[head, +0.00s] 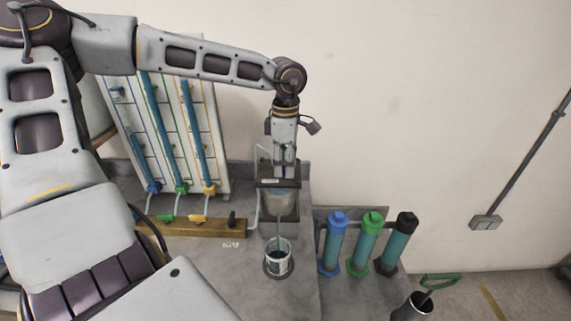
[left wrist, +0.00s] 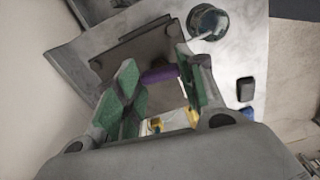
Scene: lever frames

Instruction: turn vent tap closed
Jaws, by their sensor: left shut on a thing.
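My left gripper (head: 284,174) points down over a dark-topped metal vessel (head: 279,203) on the grey bench. In the left wrist view, a short purple handle (left wrist: 160,75) lies between the green-padded fingers (left wrist: 160,88), above a dark plate (left wrist: 132,46). The fingers are closed on this handle. It seems to be the vent tap; the gripper hides it in the head view, and I cannot read how far it is turned. My right gripper is out of view.
A wooden block (head: 205,228) with green, yellow and black taps stands to the left, below a board of blue tubes (head: 195,135). A cup (head: 278,264) stands in front of the vessel. Blue, green and black-capped cylinders (head: 370,240) stand to the right.

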